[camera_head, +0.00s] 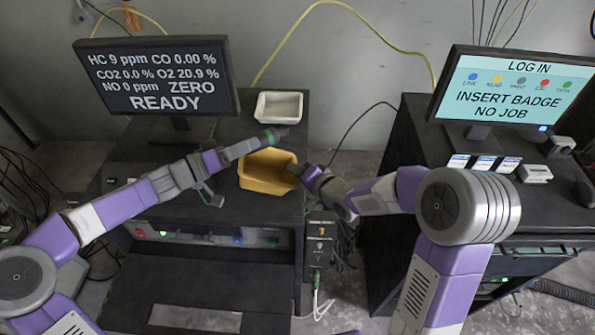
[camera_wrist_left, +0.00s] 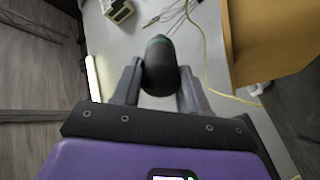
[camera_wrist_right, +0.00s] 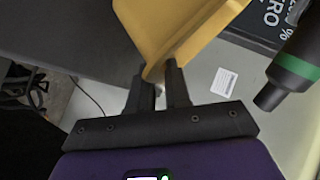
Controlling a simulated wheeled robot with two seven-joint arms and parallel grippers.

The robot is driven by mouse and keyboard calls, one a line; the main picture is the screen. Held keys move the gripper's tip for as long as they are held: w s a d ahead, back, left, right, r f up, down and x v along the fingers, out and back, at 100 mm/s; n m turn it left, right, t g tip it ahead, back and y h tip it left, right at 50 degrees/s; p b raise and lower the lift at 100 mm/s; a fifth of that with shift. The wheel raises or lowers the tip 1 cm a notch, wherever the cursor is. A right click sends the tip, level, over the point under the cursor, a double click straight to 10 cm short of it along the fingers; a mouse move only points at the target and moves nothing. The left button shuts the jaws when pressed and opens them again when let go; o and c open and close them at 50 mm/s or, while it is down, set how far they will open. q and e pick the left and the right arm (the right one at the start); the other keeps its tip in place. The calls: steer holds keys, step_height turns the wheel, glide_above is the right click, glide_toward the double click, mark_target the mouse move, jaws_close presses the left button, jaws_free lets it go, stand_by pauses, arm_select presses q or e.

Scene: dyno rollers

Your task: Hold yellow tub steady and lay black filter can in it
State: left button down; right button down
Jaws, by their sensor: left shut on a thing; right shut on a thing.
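The yellow tub (camera_head: 262,186) sits on the dark cabinet top, with its open top facing up. My right gripper (camera_head: 306,173) is shut on its right wall; the right wrist view shows the wall (camera_wrist_right: 170,30) between the fingers (camera_wrist_right: 158,85). My left gripper (camera_head: 250,145) is shut on the black filter can (camera_head: 280,133), which has a green band. The can shows between the fingers in the left wrist view (camera_wrist_left: 160,65). In the head view it is at the tub's far edge, apart from the tub in the right wrist view (camera_wrist_right: 297,62).
A white tray (camera_head: 279,107) stands behind the tub. A gas-reading monitor (camera_head: 157,75) stands at the left. Across a gap at the right, another cabinet bears a log-in monitor (camera_head: 505,88), several cards (camera_head: 484,163) and a mouse (camera_head: 585,193).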

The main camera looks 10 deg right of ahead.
arm_select(q)
steer(key=shift+d, duration=0.1)
arm_select(e)
steer(key=shift+w, duration=0.1)
arm_select(q)
steer(key=s+r+m+y, duration=0.1)
steer(key=s+m+y, duration=0.7)
steer(key=m+y, duration=0.4)
steer(key=shift+d+m+t+y, duration=0.15)
steer(key=shift+m+t+y, duration=0.25)
steer(key=shift+y, duration=0.9)
steer(key=shift+w+d+f, duration=0.25)
steer(key=shift+w+f, duration=0.2)
steer(key=shift+w, duration=0.65)
steer(key=shift+w+d+f, duration=0.3)
steer(key=shift+w+f, duration=0.2)
steer(key=shift+w, duration=0.65)
steer(key=shift+w+d+f, duration=0.25)
steer(key=shift+w+f, duration=0.2)
steer(key=shift+w, duration=0.65)
steer(key=shift+f, duration=1)
